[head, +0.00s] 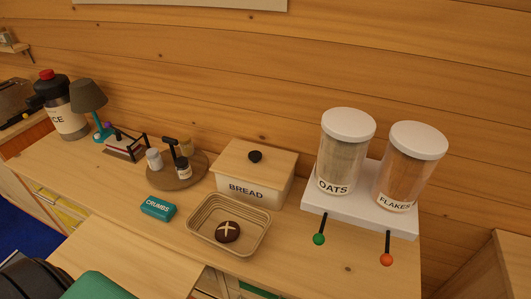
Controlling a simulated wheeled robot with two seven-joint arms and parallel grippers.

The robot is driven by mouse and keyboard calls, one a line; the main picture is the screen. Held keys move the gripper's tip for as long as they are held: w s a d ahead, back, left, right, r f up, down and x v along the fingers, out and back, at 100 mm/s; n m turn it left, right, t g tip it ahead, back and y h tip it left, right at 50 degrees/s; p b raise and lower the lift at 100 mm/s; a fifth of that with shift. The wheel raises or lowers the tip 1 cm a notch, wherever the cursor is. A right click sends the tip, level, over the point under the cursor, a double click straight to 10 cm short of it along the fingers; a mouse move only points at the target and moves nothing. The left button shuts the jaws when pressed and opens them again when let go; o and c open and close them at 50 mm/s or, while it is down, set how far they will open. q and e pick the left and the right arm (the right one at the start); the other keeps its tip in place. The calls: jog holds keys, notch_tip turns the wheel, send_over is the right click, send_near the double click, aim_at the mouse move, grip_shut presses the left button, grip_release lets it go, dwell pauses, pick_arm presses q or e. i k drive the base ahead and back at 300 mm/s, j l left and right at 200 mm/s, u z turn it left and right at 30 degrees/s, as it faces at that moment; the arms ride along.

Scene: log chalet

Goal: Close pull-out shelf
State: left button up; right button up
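The pull-out shelf (135,262) is a light wooden board at the bottom left of the head view. It sticks out toward me from under the front edge of the counter (290,262). Its near end is cut off by the picture's bottom edge. A green rounded shape (98,287) covers part of its near left area; I cannot tell what it is or whether it rests on the shelf. Neither of my grippers can be made out.
On the counter are a wicker basket with a bun (228,232), a bread box (253,172), a blue-green crumbs box (158,208), a round tray (178,178), a lamp (88,97) and a white dispenser stand (345,208) with oats and flakes jars. Dark rounded shapes (32,280) fill the bottom left corner.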

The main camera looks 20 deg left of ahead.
aim_at(147, 268)
jog(key=k+j, duration=0.1)
jog(key=k+j+u, duration=0.1)
jog(key=k+u, duration=0.15)
jog(key=u, duration=0.15)
jog(key=k+j+u, duration=0.2)
jog(key=u, duration=1.5)
jog(key=k+j, duration=0.05)
